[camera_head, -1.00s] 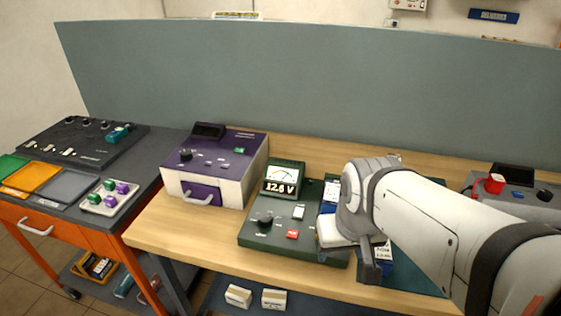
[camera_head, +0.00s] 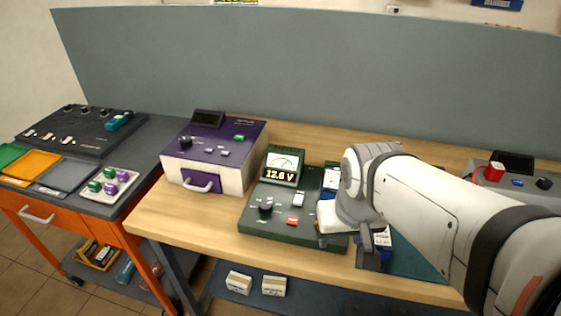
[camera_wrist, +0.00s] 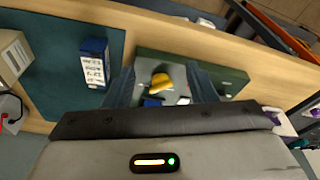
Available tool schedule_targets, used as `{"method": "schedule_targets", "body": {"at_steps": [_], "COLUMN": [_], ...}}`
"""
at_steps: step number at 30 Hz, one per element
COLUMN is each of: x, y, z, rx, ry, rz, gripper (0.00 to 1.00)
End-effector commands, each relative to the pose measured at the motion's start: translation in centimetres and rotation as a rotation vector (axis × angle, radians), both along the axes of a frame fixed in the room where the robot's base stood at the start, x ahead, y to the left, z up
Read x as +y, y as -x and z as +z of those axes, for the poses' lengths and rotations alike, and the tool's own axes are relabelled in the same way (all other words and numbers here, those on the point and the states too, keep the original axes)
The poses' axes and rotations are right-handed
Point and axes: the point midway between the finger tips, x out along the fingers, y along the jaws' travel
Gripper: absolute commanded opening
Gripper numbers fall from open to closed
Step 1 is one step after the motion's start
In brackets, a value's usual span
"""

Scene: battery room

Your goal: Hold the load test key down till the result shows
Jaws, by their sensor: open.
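The dark green tester (camera_head: 270,232) stands on the wooden bench in the head view. I cannot read which is the load test key. My gripper (camera_head: 368,258) is open at the tester's right end, and my arm hides part of that end. In the wrist view, a yellow part (camera_wrist: 161,81) on a grey plate shows between the fingers of my gripper (camera_wrist: 163,88), with no visible grip.
A blue box (camera_wrist: 95,62) with a white label stands on a teal mat (camera_wrist: 47,80), beside my gripper. A purple unit (camera_head: 221,146) is left of the tester. A grey unit (camera_head: 528,177) with a red part is at the right. Bare bench (camera_head: 195,232) lies front left.

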Motion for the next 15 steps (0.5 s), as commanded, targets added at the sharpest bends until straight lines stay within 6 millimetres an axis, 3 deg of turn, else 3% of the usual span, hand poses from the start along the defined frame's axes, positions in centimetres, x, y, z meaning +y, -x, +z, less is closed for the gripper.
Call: {"method": "schedule_targets", "body": {"at_steps": [15], "x": [0.00], "y": [0.00], "z": [0.00], "rx": [0.000], "ry": [0.000], "rz": [0.000], "gripper": [0.09]}}
